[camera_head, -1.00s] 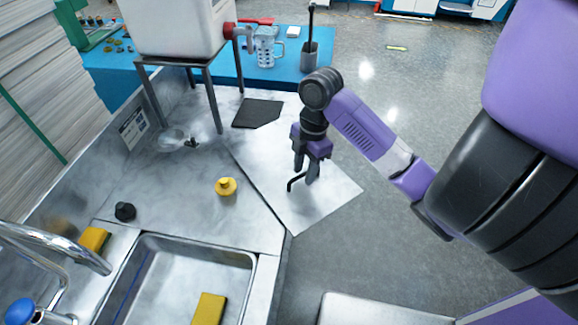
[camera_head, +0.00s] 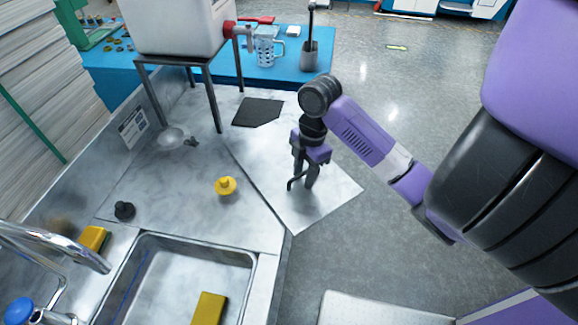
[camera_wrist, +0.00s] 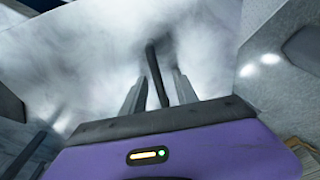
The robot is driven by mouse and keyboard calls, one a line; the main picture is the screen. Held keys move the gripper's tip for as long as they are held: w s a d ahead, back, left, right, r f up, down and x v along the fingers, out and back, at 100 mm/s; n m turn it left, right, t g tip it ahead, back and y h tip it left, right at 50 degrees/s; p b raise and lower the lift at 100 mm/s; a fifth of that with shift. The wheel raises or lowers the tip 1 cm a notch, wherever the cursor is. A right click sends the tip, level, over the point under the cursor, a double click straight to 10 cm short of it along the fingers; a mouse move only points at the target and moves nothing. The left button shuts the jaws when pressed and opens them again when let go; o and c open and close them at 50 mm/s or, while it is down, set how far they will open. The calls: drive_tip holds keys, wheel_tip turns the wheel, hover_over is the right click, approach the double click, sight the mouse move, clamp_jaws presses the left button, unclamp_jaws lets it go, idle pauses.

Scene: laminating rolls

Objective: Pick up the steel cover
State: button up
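The steel cover (camera_head: 318,207) looks like the flat, pale plate lying at the right edge of the steel counter. A thin black bent handle (camera_head: 291,184) stands at its middle. My gripper (camera_head: 305,183) points down over the plate, at the handle. In the wrist view the dark handle (camera_wrist: 156,75) rises between the two fingers of my gripper (camera_wrist: 157,92), with a visible gap at the left finger. The fingers are apart, not closed on the handle. The handle's lower end is partly hidden by the fingers.
A yellow knobbed piece (camera_head: 226,186) and a black knob (camera_head: 124,210) sit on the counter to the left. A sink (camera_head: 190,265) with a yellow sponge (camera_head: 209,308) is in front. A dark plate (camera_head: 258,112) lies behind. Open floor lies to the right.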

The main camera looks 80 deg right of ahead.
clamp_jaws()
idle(1.4)
